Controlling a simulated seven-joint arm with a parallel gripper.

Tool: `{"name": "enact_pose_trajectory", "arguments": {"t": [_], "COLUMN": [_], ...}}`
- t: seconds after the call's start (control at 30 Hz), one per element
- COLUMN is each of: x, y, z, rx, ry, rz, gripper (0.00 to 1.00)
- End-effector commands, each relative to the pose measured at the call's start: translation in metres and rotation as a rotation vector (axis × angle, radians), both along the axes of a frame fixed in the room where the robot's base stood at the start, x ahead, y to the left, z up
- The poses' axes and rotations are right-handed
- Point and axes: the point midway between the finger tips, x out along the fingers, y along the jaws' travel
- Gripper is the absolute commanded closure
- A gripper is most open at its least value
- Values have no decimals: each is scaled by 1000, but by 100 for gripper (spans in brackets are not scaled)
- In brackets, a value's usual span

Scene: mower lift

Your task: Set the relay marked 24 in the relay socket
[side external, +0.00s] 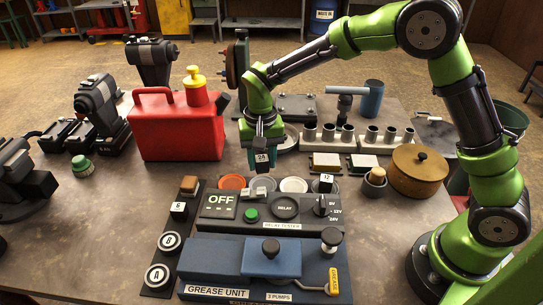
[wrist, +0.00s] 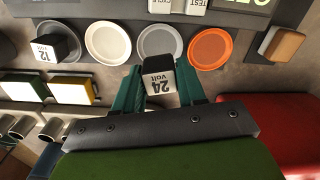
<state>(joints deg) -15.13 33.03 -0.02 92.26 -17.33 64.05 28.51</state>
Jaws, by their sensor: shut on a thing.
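My gripper (side external: 261,146) is shut on the black relay marked 24 (side external: 262,157) and holds it above the row of dishes. In the wrist view the green fingers (wrist: 159,88) grip the relay from both sides, and its white "24 volt" label (wrist: 160,86) shows upside down. The relay tester (side external: 225,224) stands in front of the dishes. It has a display reading OFF, a green button, a dial and a dark round recess marked RELAY (side external: 285,206), which appears empty. The tester is mostly cut off in the wrist view.
An orange dish (side external: 231,182) and pale dishes lie behind the tester. A red can (side external: 177,125) stands left, a blue grease unit (side external: 226,260) in front.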

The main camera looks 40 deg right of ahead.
Motion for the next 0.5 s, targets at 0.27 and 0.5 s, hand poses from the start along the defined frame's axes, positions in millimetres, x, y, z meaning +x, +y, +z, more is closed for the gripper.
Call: {"name": "enact_pose_trajectory", "arguments": {"t": [0.27,0.5], "x": [-4,-68], "y": [4,23], "z": [50,64], "rx": [11,20], "ry": [-16,-13], "rz": [11,201], "gripper": [90,90]}}
